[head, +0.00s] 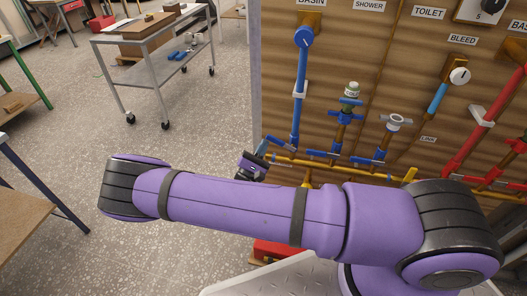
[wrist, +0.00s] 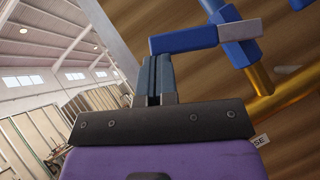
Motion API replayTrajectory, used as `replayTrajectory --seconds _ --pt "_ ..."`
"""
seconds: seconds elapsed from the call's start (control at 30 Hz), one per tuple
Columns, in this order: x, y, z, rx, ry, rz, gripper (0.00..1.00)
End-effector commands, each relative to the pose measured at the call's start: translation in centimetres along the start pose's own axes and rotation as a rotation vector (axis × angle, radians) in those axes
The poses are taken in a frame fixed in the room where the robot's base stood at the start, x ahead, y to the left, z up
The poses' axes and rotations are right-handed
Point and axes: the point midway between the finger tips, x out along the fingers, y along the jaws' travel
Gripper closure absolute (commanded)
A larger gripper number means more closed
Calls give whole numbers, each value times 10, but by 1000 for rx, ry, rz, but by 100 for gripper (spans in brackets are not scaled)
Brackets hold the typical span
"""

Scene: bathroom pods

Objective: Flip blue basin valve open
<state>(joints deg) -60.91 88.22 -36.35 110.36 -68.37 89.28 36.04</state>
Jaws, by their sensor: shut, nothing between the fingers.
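The blue basin pipe (head: 298,110) runs down the wooden panel under the BASIN sign (head: 312,2). At its foot is a blue valve lever (head: 262,146), beside my wrist. In the wrist view the blue lever (wrist: 183,39) lies across the top, joined to a grey piece (wrist: 240,30) at its right end. My gripper (wrist: 153,62) is shut and empty, its fingertips just below the lever's left part. I cannot tell whether they touch it. In the head view my gripper (head: 250,166) shows only partly, above my purple arm.
Other blue valves (head: 368,160) and a yellow pipe (head: 310,168) lie right of the basin pipe. Red pipes (head: 480,125) stand farther right. A red box (head: 275,250) is on the floor below my arm. A metal cart (head: 150,45) stands at the back left, with open floor before it.

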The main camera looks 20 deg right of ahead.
Motion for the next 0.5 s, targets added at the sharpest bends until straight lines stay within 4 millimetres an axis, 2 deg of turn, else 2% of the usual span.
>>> replayTrajectory --seconds 0.5 --pt "33 8 33 350 -2 -351 100"
